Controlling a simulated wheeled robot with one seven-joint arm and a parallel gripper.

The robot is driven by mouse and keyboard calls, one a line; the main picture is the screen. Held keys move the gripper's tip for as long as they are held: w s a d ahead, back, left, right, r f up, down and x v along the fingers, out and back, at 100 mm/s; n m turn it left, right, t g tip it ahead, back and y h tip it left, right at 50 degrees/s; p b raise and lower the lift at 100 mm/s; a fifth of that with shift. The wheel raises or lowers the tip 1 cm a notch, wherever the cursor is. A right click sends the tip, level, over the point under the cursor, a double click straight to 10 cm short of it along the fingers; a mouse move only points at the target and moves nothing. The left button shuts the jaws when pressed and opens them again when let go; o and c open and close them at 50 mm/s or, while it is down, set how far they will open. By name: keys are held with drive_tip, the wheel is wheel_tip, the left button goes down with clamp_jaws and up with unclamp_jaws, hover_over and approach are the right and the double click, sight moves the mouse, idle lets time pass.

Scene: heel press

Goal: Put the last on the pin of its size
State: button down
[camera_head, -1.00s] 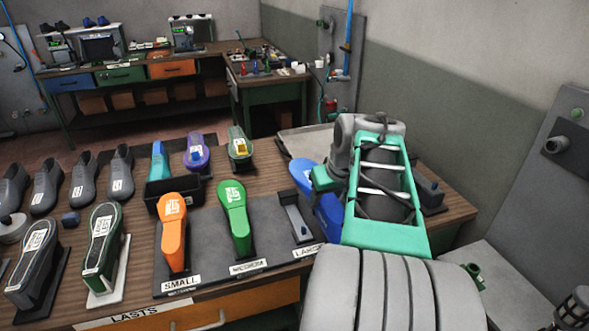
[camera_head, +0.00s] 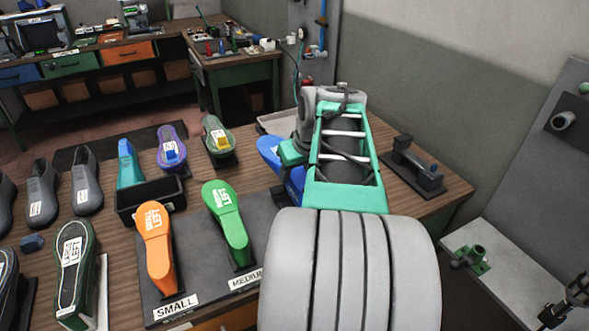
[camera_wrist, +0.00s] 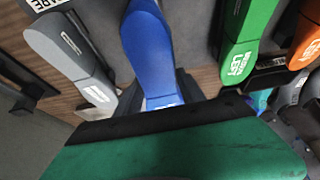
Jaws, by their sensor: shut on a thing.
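A blue last (camera_head: 293,184) is in my gripper (camera_head: 292,158), partly hidden behind the wrist in the head view. In the wrist view the blue last (camera_wrist: 150,50) reaches up from between the dark finger pads (camera_wrist: 165,112). An orange last (camera_head: 155,235) stands at the SMALL label and a green last (camera_head: 226,215) at the MEDIUM label of the dark pin board (camera_head: 195,285). The board's right end is hidden by my arm.
Several dark shoes are at left. A dark-based fixture (camera_head: 415,170) stands at the table's right. A grey bench (camera_head: 500,255) lies beyond.

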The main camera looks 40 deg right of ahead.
drive_tip(key=shift+f+b, duration=2.6)
drive_tip(key=shift+f, duration=1)
drive_tip(key=shift+f+b, duration=0.55)
drive_tip(key=shift+f, duration=0.15)
drive_tip(key=c, duration=0.6)
unclamp_jaws()
drive_tip(key=shift+f, duration=0.15)
drive_tip(key=v, duration=0.8)
